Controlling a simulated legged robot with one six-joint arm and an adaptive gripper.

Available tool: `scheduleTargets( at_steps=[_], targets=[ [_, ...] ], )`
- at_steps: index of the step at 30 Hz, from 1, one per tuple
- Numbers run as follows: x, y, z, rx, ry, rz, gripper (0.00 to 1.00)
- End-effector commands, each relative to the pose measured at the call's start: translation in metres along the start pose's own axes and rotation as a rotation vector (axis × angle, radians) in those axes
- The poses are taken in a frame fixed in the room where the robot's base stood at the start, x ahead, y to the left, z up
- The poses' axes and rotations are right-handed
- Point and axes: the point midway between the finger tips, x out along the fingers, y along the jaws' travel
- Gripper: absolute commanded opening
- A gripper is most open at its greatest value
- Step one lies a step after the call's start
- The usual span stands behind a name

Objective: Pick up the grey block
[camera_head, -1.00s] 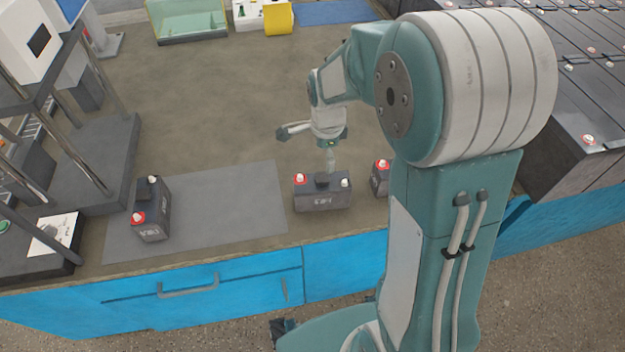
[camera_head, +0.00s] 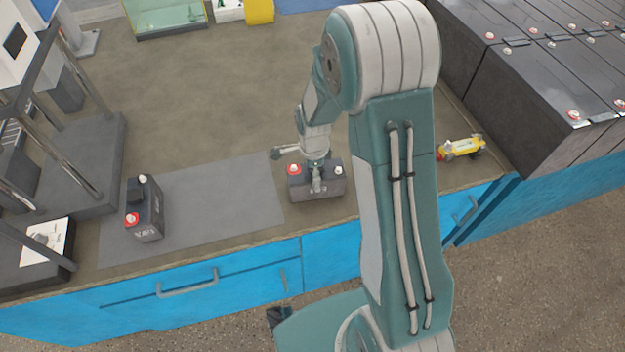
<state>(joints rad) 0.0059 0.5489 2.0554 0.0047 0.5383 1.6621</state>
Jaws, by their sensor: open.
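A dark grey battery-like block (camera_head: 330,187) with a red and a white cap stands near the front edge of the bench, right of the grey mat. My gripper (camera_head: 317,184) is open and down at this block, overlapping its top and front in the picture. I cannot tell whether the fingers touch it. A second dark grey block (camera_head: 148,212) of the same kind stands upright on the left part of the mat. No plain grey block shows.
The grey mat (camera_head: 215,205) is bare right of the left block. A dark rack (camera_head: 85,165) stands at the left. A yellow toy-like car (camera_head: 461,147) and large dark battery rows (camera_head: 540,100) are at the right. The bench middle (camera_head: 210,95) is clear.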

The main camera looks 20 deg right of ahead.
Motion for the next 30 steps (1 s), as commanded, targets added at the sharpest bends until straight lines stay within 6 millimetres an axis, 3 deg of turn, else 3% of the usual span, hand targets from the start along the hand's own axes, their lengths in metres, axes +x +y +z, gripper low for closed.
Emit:
scheduleTargets(
  at_steps=[8, 9, 13, 14, 24, 30],
  targets=[
    [0.006, 0.000, 0.001, 0.002, 0.002, -0.002, 1.00],
    [0.006, 0.000, 0.002, 0.001, 0.003, -0.002, 0.95],
    [0.006, 0.000, 0.003, 0.001, 0.003, -0.002, 0.38],
    [0.006, 0.000, 0.003, 0.001, 0.003, -0.002, 0.32],
    [0.002, -0.001, 0.001, 0.001, 0.001, -0.007, 0.32],
    [-0.023, -0.002, 0.002, 0.001, 0.001, -0.011, 0.32]
  ],
)
